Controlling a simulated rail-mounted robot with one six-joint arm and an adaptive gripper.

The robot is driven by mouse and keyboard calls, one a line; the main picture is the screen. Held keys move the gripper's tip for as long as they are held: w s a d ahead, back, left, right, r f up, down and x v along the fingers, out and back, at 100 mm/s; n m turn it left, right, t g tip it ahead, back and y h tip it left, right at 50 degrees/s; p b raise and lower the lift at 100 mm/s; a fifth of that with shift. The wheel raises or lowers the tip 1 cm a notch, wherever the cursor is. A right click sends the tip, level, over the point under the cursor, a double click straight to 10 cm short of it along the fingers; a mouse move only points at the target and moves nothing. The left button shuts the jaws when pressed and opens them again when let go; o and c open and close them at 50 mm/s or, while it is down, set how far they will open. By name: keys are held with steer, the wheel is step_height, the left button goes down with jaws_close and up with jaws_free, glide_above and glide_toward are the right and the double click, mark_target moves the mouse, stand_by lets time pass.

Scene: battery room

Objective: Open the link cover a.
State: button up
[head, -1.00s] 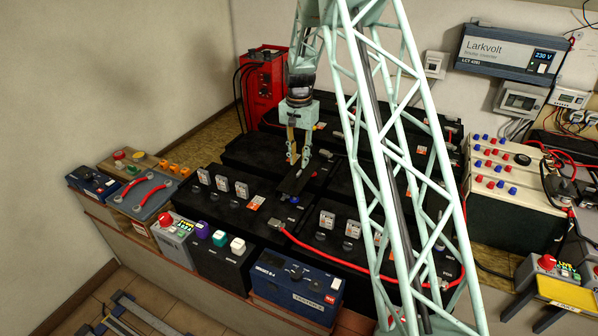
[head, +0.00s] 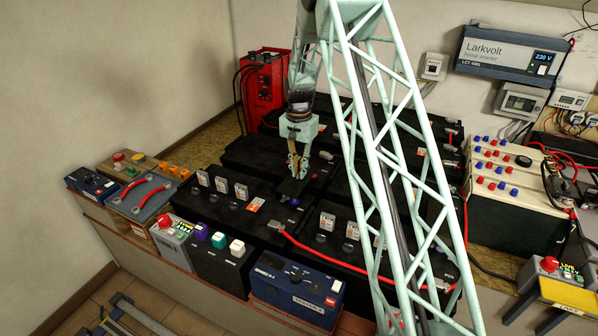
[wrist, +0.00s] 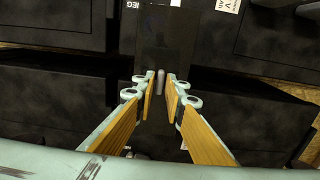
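Link cover a seems to be the dark, flat plate (head: 290,187) on the black batteries below my gripper (head: 297,176) in the head view. In the wrist view the dark plate (wrist: 165,35) lies ahead of the fingertips, and a small grey peg (wrist: 160,80) shows between them. My gripper (wrist: 160,90) points down with its wood-coloured pads partly apart. I see a narrow gap on each side of the peg, so the fingers seem not to touch it. The plate's hinge and how far it is raised cannot be told.
White-labelled blocks (head: 222,185) stand on the battery to the left. A red cable (head: 340,262) runs across the front right. A red charger (head: 264,80) stands behind. A blue box (head: 297,287) and coloured-knob units (head: 226,247) line the front edge.

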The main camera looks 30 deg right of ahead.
jaws_close()
steer(key=shift+w+a+r, duration=0.1)
steer(key=shift+w+a, duration=0.15)
steer(key=shift+w, duration=0.2)
steer(key=w+a+p, duration=0.3)
steer(key=w+a, duration=0.2)
steer(key=w, duration=0.2)
steer(key=shift+w+a, duration=0.25)
steer(key=shift+a, duration=0.15)
steer(key=shift+o, duration=1.9)
jaws_free()
